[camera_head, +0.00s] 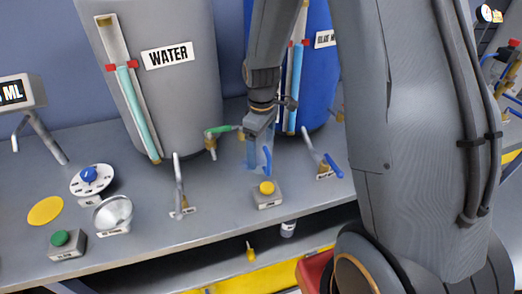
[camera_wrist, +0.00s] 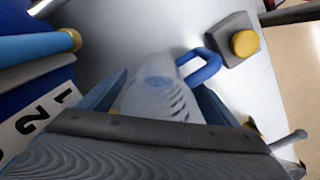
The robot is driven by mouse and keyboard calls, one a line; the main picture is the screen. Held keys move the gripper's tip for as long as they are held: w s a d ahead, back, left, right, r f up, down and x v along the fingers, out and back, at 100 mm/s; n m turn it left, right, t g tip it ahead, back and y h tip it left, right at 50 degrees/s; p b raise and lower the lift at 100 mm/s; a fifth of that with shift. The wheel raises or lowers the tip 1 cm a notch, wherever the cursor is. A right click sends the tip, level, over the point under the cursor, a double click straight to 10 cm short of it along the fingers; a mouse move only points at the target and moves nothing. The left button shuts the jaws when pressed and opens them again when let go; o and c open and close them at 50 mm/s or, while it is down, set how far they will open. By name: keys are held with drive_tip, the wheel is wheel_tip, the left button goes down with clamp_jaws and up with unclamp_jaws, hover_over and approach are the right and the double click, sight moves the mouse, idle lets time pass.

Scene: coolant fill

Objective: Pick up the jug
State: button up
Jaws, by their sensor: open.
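The jug is a pale, translucent vessel with dark graduation marks and a blue handle. In the wrist view the jug (camera_wrist: 158,92) stands between the two fingers of my gripper (camera_wrist: 162,102), its handle turned to the upper right. My gripper is open with a finger on either side of the jug. Whether either finger touches it I cannot tell.
A yellow button box (camera_head: 267,194) stands close to the jug. Behind are the grey WATER tank (camera_head: 185,95) and a blue tank (camera_head: 318,90).

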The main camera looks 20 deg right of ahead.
drive_tip(key=c, duration=1.1)
drive_tip(key=shift+c, duration=0.2)
